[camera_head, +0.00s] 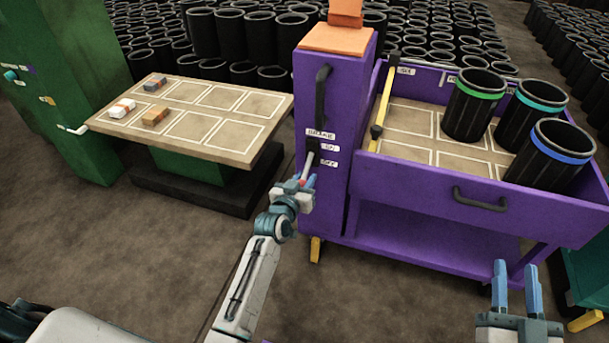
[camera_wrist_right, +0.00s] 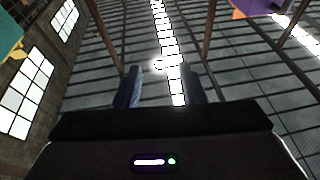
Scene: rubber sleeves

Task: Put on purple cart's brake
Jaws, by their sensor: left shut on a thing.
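The purple cart (camera_head: 420,200) stands at the centre right of the head view. Its tall purple post (camera_head: 335,90) carries a label reading BRAKE (camera_head: 321,134), with two smaller labels below it. A brake lever (camera_head: 308,163) with a grey shaft and a reddish tip slants down and left from a black pivot between the labels. My left gripper (camera_head: 303,184) is shut on the lever's lower end, and its fingers partly hide the tip. My right gripper (camera_head: 514,280) is open and empty in front of the cart; its spread fingers also show in the right wrist view (camera_wrist_right: 160,88).
Black sleeves with green (camera_head: 474,104), cyan and blue bands stand in the cart's tray. A black handle (camera_head: 480,199) is on its front wall. A table with marked cells (camera_head: 200,112) and small blocks stands left. More black sleeves fill the background. The floor at front left is clear.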

